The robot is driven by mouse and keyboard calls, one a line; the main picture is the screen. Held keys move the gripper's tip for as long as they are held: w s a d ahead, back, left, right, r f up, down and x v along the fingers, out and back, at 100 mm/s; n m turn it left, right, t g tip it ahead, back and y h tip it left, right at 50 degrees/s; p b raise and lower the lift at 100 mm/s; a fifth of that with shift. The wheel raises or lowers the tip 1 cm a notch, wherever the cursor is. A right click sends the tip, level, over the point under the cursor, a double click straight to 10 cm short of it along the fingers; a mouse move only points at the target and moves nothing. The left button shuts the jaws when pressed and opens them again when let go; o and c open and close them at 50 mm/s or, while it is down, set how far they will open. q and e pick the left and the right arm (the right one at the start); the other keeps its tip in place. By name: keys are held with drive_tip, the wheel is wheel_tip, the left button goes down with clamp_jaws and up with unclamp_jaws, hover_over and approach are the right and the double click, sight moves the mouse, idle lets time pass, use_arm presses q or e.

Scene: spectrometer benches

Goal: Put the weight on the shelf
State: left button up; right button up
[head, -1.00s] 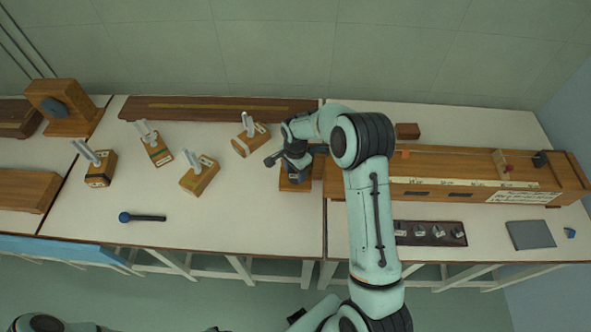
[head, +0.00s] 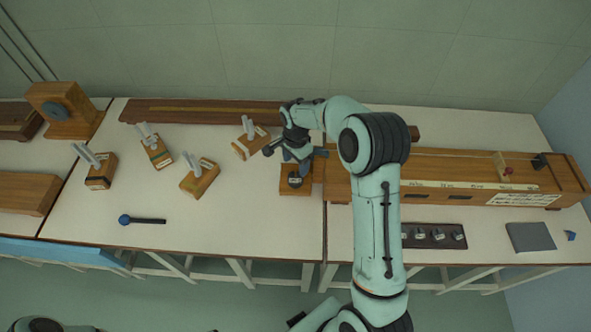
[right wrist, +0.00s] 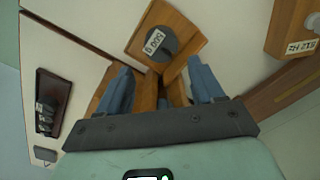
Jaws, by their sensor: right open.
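The weight (right wrist: 160,44) is a dark round disc with a white "500 g" label in the right wrist view. It rests on a small wooden shelf (right wrist: 186,25). In the head view the weight (head: 295,180) sits on the same shelf (head: 288,190), at the right end of the middle bench. My right gripper (head: 297,158) is open and empty, just behind and above the weight. In the right wrist view its two blue-grey fingers (right wrist: 162,82) are spread apart, clear of the weight. My left gripper is not in view.
A dark rack (head: 412,243) of small weights lies on the right bench, in front of a long wooden box (head: 440,165). Several wooden blocks with tuning forks (head: 200,180) stand to the left. A mallet (head: 145,219) lies at the front left.

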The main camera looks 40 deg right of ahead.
drive_tip(key=shift+r, duration=2.7)
